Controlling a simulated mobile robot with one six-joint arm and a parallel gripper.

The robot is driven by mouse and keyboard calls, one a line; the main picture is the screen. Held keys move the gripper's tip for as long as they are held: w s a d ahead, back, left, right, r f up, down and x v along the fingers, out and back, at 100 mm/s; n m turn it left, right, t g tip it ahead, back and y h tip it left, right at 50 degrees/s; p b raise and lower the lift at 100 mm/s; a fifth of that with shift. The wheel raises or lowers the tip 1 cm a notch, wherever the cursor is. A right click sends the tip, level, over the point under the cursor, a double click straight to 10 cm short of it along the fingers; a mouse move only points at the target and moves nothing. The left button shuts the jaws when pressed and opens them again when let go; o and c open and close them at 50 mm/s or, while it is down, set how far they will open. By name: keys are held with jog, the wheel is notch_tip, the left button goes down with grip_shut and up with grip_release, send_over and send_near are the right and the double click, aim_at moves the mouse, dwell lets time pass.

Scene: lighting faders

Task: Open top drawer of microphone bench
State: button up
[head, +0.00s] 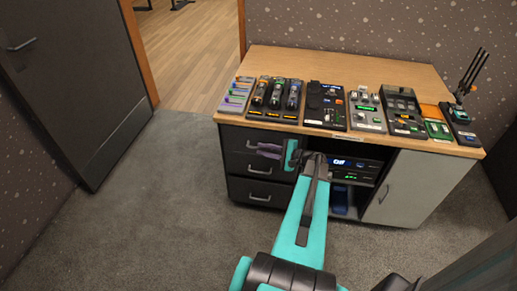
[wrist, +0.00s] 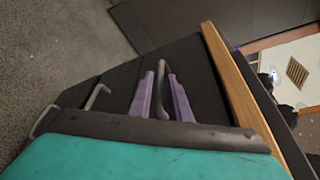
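The microphone bench (head: 390,150) has dark drawers on its left side, and the top drawer (head: 232,140) is at the upper left, flush with the bench front. My gripper (head: 268,150) is at this drawer's front in the head view. In the wrist view, my gripper's purple fingers (wrist: 166,78) lie on either side of the top drawer's dark handle (wrist: 162,45). Part of the handle is hidden by the fingers.
Lower drawer handles (head: 259,170) sit below, one (wrist: 97,97) also showing in the wrist view. The wooden top (head: 340,68) holds several audio devices. A grey cabinet door (head: 403,188) is at the right. Carpet (head: 165,205) in front and left is clear.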

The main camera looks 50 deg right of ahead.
jog(key=shift+x, duration=1.35)
grip_shut()
jog(key=shift+a, duration=0.3)
